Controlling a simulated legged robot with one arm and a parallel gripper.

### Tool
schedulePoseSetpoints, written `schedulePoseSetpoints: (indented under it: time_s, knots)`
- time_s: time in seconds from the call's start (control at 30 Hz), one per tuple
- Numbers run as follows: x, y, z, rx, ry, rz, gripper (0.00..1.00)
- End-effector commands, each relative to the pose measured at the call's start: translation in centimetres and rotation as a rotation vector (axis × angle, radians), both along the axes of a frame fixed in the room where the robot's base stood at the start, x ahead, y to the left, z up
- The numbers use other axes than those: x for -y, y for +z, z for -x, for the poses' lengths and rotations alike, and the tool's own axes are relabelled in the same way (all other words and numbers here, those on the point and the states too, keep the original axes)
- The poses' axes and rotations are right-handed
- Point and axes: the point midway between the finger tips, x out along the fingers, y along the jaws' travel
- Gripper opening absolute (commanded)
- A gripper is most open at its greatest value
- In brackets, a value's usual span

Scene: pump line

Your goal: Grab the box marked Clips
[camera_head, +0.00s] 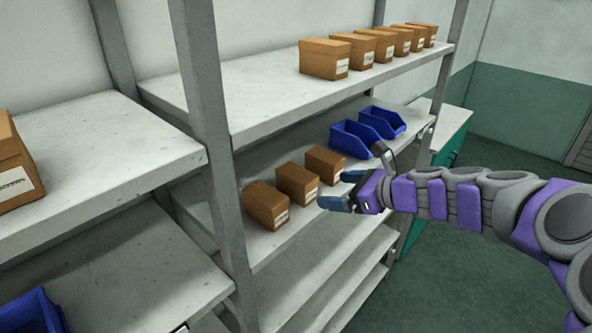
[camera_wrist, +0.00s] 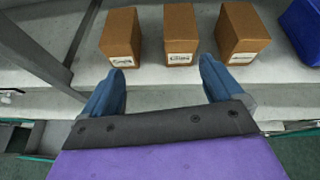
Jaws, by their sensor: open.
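Three brown cardboard boxes with white labels stand in a row on the middle shelf. In the wrist view the middle box (camera_wrist: 180,32) has a label that seems to read Clips, though the print is small. It also shows in the head view (camera_head: 295,181). The left box (camera_wrist: 121,35) and the right box (camera_wrist: 240,32) have labels I cannot read surely. My gripper (camera_head: 339,190) is open and empty, in front of the row. In the wrist view its blue fingers (camera_wrist: 162,70) are spread, pointing toward the middle box, apart from it.
Blue bins (camera_head: 352,139) stand right of the boxes on the same shelf (camera_head: 300,240). The upper shelf (camera_head: 270,105) overhangs them and carries several more boxes (camera_head: 325,58). A grey post (camera_head: 213,150) rises left of the row. Another box (camera_head: 14,170) sits on the left rack.

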Motion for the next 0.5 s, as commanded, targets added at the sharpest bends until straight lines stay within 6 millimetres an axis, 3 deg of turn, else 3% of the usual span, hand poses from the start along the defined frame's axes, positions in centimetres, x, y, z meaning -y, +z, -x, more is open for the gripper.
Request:
schedulePoseSetpoints:
  time_s: [0.17,0.5]
  knots:
    - [1.3,0.6,-2.3,-0.053,-0.092,-0.087,0.94]
    - [-3.5,-2.0,-5.8,-0.055,-0.09,-0.084,0.94]
